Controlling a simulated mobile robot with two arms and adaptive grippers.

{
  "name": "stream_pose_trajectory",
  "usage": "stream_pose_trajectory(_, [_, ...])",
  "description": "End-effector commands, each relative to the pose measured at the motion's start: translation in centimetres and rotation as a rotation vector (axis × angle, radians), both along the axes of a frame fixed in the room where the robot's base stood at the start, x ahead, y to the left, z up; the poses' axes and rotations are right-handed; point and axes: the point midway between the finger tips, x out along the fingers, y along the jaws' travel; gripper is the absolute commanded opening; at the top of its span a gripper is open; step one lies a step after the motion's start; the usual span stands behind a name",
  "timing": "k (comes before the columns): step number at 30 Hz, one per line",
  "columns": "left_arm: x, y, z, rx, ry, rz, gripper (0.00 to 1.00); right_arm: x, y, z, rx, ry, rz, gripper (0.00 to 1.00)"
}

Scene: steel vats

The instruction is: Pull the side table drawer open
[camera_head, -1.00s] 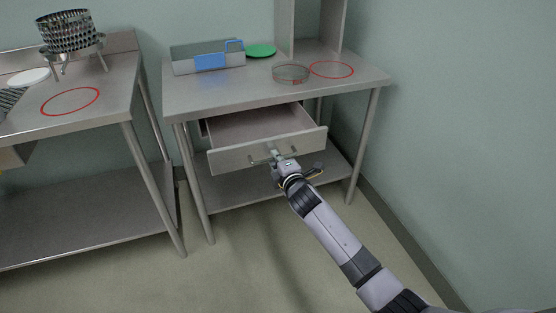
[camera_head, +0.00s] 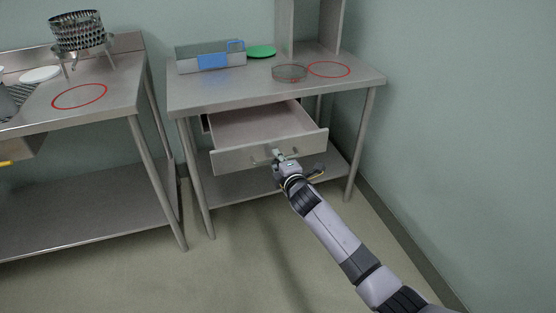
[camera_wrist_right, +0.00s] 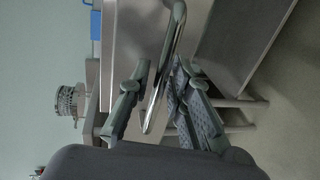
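The side table (camera_head: 190,98) is a steel table with a lower shelf. Its drawer (camera_head: 232,160) stands well out from under the top, and its inside looks empty. A bar handle (camera_head: 258,162) is on the drawer front; it also shows as a curved metal bar in the right wrist view (camera_wrist_right: 173,40). My right gripper (camera_head: 278,156) is at the handle. In the right wrist view its fingers (camera_wrist_right: 161,66) stand apart on either side of the bar, with a gap visible on the left side. My left gripper is not in view.
On the side table are a grey and blue tray (camera_head: 190,66), a green disc (camera_head: 261,52), a round glass dish (camera_head: 289,72) and a red ring (camera_head: 329,69). Another steel table (camera_head: 120,108) with a basket (camera_head: 77,30) stands at left. The floor in front is clear.

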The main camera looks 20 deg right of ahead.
Motion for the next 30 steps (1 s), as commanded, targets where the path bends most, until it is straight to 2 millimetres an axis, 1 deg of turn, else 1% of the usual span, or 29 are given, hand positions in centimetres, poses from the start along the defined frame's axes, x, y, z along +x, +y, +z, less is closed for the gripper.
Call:
stream_pose_trajectory(1, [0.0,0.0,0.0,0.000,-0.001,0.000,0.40,0.0,0.0,0.0,0.000,0.000,0.000,0.25])
stream_pose_trajectory(3, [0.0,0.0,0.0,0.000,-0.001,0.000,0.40,0.0,0.0,0.0,0.000,0.000,0.000,0.29])
stream_pose_trajectory(4, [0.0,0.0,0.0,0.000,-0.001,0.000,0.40,0.0,0.0,0.0,0.000,0.000,0.000,0.30])
stream_pose_trajectory(13, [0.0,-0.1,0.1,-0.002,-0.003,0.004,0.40,-0.1,0.0,0.0,0.000,0.000,0.000,0.30])
stream_pose_trajectory(17, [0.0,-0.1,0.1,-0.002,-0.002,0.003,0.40,-0.9,0.0,0.1,-0.001,0.000,0.001,0.30])
stream_pose_trajectory(20, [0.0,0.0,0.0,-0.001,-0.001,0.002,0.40,-2.2,-0.1,0.3,-0.001,0.000,0.001,0.30])
stream_pose_trajectory(23, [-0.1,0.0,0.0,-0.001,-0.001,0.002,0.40,-3.9,-0.1,0.7,-0.002,0.000,0.001,0.30])
stream_pose_trajectory(30, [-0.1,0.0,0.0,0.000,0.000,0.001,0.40,-8.3,-0.3,1.6,-0.001,0.001,0.001,0.30])
